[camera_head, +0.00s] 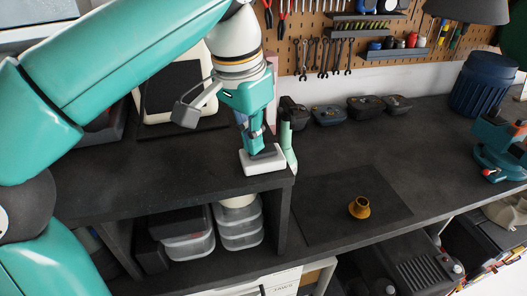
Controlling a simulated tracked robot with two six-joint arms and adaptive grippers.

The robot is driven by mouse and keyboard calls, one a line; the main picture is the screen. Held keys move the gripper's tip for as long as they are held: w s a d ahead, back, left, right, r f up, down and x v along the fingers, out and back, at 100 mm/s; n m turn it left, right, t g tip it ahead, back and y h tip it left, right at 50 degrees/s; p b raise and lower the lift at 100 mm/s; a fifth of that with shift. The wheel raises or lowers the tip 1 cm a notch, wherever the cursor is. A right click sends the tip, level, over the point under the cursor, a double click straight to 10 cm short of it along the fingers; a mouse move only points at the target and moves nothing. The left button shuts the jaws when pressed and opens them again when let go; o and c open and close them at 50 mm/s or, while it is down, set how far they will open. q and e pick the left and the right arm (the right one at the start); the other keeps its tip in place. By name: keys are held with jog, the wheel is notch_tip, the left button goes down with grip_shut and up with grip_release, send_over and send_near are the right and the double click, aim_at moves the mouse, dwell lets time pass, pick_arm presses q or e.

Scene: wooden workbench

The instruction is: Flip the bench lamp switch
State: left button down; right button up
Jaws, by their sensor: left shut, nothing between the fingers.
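A small white switch box (265,168) with a dark top part sits near the front right corner of the raised dark shelf. My left gripper (258,147) points down with its fingers shut, its tips at the top of the box. The fingers partly hide the switch, so I cannot tell its position or whether they touch it. The dark lamp shade (468,10) shows at the top right, cut by the picture edge. My right gripper is not in view.
A pale green upright object (288,147) stands close right of the gripper. A dark mat (335,215) bears a small orange-brown flanged part (359,207). A teal vise (498,150) and a blue bin (482,85) stand at the right. The bench middle is mostly clear.

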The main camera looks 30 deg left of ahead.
pick_arm(q)
notch_tip(320, 180, up, 5)
jog(key=p, duration=0.5)
jog(key=shift+r, duration=0.95)
